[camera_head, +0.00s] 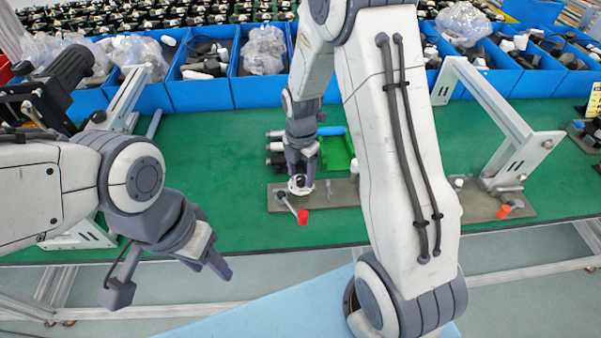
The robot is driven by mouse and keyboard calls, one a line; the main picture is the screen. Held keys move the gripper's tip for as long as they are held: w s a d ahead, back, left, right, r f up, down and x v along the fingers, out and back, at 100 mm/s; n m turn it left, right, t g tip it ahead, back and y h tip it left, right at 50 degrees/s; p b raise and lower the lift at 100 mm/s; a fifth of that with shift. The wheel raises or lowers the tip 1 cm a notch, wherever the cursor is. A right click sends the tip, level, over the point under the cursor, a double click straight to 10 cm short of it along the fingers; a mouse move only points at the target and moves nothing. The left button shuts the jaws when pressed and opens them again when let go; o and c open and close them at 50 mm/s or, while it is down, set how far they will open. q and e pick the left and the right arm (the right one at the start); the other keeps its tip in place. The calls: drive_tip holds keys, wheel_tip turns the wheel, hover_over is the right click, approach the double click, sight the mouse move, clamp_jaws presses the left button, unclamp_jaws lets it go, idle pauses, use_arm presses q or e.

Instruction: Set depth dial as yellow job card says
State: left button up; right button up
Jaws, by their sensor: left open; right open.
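A white round dial (301,189) sits on a grey plate on the green bench, in the middle of the head view. A short lever with a red knob (303,217) extends from it toward the near edge. My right gripper (300,178) points down at the dial, with its open fingers at or just above it; contact cannot be told. My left gripper (217,263) is open and empty in front of the bench's near edge, lower left. A yellow card-like piece (594,99) shows at the right edge, cut off; its writing cannot be read. Any dial markings are too small to read.
Blue bins (203,92) with bagged and loose parts line the bench's back. A green tray (337,152) and small cylinders stand behind the dial. A white angled frame (498,110) and an orange knob (504,211) are at right. My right arm hides the bench's middle right.

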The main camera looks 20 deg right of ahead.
drive_tip(key=shift+f, duration=0.35)
clamp_jaws()
